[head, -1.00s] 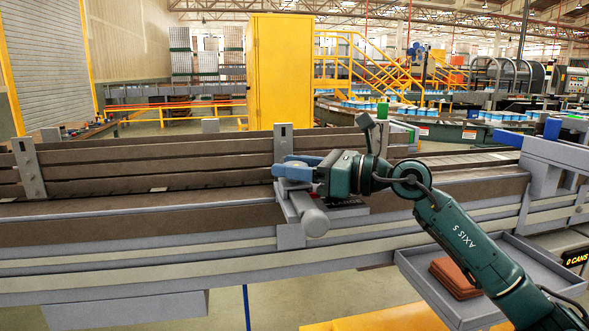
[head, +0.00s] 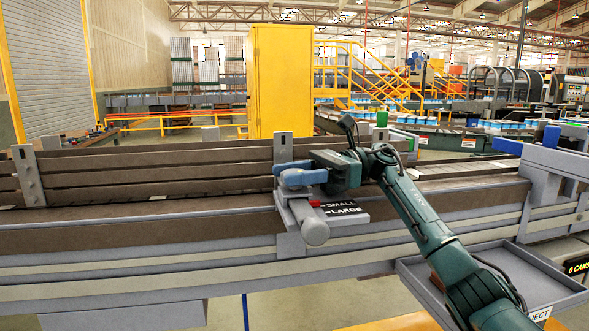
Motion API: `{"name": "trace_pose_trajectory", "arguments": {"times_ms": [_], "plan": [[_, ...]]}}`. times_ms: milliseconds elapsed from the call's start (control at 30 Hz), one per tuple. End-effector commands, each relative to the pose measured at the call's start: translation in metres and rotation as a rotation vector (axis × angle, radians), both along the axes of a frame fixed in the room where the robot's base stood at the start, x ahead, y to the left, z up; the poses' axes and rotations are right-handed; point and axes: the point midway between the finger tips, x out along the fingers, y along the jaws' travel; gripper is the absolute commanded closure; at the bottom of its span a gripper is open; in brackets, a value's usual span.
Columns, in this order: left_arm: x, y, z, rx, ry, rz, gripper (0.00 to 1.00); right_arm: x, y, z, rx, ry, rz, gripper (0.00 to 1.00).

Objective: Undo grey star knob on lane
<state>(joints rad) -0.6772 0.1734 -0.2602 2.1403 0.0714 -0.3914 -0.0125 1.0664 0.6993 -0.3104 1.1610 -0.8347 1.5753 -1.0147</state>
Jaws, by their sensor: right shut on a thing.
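The grey star knob (head: 291,180) sits on top of the clamp bracket on the lane's near side, and is mostly covered by my gripper. My right gripper (head: 300,177), with blue fingers, is shut on the knob from the right side. Below it a grey bracket (head: 298,212) carries a thick grey cylinder that sticks out toward me. A red pointer (head: 314,203) is beside a black plate marked SMALL and LARGE (head: 343,211). The lane (head: 150,225) runs across the view. My left gripper is not in view.
Brown guide rails (head: 160,175) with grey upright posts (head: 28,175) stand behind the lane. A grey tray (head: 420,277) hangs in front at the lower right, partly behind my arm. A blue and grey frame (head: 548,165) stands at the right end.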

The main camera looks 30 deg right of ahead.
Motion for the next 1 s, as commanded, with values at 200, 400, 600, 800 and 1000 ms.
{"name": "trace_pose_trajectory", "arguments": {"times_ms": [200,400,600,800,1000], "plan": [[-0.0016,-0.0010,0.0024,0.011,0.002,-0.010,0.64,0.0002,0.0009,-0.0028,-0.007,0.006,0.091,0.81],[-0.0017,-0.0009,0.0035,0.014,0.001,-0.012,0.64,-0.0002,0.0008,-0.0042,-0.009,0.006,0.127,0.81],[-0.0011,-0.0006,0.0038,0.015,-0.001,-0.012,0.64,-0.0003,0.0010,-0.0059,-0.012,0.008,0.135,0.81],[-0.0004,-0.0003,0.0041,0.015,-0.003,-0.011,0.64,-0.0004,0.0012,-0.0068,-0.014,0.009,0.134,0.81],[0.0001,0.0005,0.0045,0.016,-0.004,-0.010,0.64,-0.0003,0.0009,-0.0053,-0.012,0.008,0.132,0.44]]}}
